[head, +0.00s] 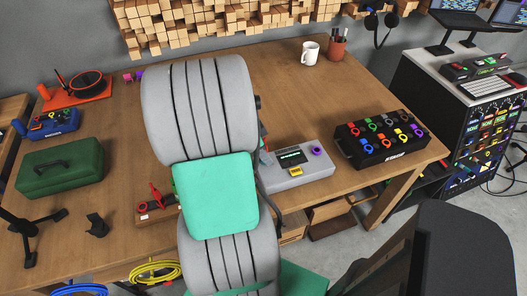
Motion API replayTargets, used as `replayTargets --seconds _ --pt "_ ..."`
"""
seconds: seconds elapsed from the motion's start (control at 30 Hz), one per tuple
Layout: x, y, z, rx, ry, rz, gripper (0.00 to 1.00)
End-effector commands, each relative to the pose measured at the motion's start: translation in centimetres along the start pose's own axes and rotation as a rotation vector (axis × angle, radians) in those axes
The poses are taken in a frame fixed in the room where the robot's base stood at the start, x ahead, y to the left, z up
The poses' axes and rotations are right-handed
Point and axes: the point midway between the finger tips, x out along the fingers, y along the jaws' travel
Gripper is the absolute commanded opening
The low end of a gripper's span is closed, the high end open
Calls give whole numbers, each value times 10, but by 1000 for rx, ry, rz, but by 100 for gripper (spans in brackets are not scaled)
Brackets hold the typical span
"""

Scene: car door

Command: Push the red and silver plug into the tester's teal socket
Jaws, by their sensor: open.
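The tester is a grey box (300,172) with a small dark screen (292,157), a purple round part (317,151) and a yellow part (296,170). It lies on the table just right of my arm, which covers its left end. I cannot make out a teal socket on it. A red upright piece (157,196) stands on a low wooden block left of my arm; I cannot tell whether it is the red and silver plug. My gripper is hidden behind my large grey and green arm. Only small dark bits show past the arm's right side.
A black case (380,140) with coloured rings stands right of the tester. A green toolbox (60,166), blue device (52,125) and orange turntable (78,92) are left. A white mug (309,52) and pen cup (337,45) stand at the back. The table between mug and tester is clear.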

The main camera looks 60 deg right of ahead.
Motion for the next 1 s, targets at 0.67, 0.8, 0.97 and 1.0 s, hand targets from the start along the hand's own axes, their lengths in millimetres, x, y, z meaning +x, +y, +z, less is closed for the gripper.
replayTargets --seconds 0.67,0.8,0.97,1.0 --pt "-76 0 0 -1 0 -1 44" --pt "-78 0 0 0 0 1 44" --pt "-78 0 0 0 0 1 44" --pt "-78 0 0 0 0 1 44"
